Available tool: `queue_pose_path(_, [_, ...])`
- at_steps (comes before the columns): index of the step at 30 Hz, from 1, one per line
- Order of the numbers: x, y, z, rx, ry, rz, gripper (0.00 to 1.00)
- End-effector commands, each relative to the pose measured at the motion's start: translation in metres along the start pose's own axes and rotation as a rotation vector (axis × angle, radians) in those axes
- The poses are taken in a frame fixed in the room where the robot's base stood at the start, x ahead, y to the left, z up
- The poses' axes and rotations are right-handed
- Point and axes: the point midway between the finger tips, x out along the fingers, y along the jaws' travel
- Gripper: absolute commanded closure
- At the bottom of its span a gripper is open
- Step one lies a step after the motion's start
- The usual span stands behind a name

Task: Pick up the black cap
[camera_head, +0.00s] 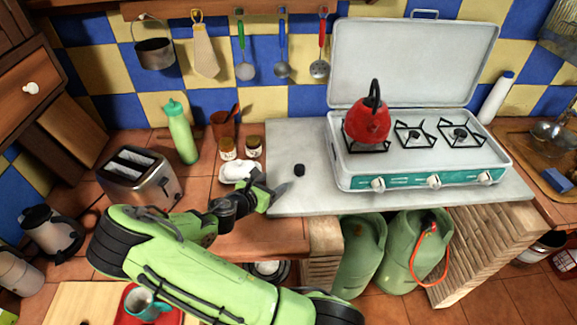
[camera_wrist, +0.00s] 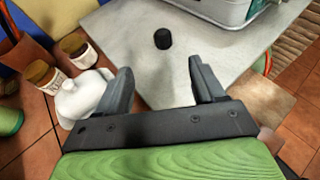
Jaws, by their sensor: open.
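The small black cap (camera_head: 299,170) stands on the pale stone slab (camera_head: 290,146), left of the stove. In the wrist view the cap (camera_wrist: 163,39) is beyond my fingertips, between their lines and apart from them. My gripper (camera_wrist: 160,78) is open and empty. In the head view my gripper (camera_head: 268,186) is at the slab's front left edge, nearer and left of the cap. Part of the far finger is hard to make out there.
A stove (camera_head: 420,160) with a red kettle (camera_head: 367,122) stands right of the cap. A white lidded dish (camera_head: 238,171) and two jars (camera_head: 227,149) stand left of the slab. A green bottle (camera_head: 180,132) and toaster (camera_head: 140,176) are farther left. The slab around the cap is clear.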

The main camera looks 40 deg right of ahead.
Motion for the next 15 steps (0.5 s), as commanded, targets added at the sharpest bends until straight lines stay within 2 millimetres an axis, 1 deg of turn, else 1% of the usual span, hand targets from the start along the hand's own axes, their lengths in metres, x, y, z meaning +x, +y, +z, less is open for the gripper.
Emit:
queue_pose_path(1, [0.013, -0.003, -0.001, 0.001, -0.001, -0.008, 0.31])
queue_pose_path(3, [0.032, -0.003, -0.001, 0.003, -0.001, -0.009, 0.31])
queue_pose_path(9, [0.079, -0.002, -0.002, 0.004, 0.001, -0.005, 0.31])
queue_pose_path(15, [0.104, -0.002, -0.001, 0.005, 0.001, -0.006, 0.31])
